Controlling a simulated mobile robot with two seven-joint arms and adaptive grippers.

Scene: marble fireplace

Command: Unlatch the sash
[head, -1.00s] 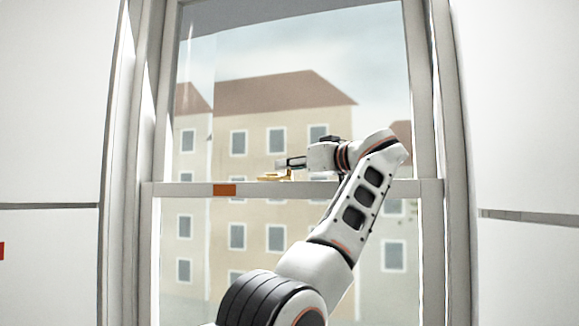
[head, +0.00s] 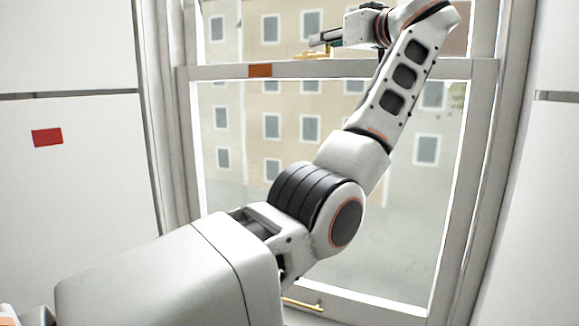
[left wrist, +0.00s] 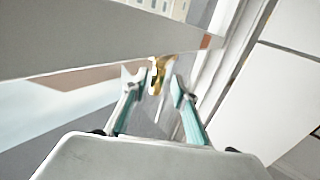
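The sash window's meeting rail (head: 350,68) crosses the upper part of the head view. A small gold latch (head: 312,55) sits on top of the rail, partly hidden by my left gripper (head: 318,40), which is just above it. In the left wrist view the gold latch (left wrist: 158,72) lies between the two fingertips of the left gripper (left wrist: 155,86). The fingers are apart, with a gap around the latch; I cannot tell whether either one touches it. My right gripper is not in view.
An orange tag (head: 260,70) is on the rail, left of the latch. A gold handle (head: 302,303) is low on the lower sash. A red patch (head: 47,137) is on the left wall. The window frame (head: 480,150) rises beside my arm.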

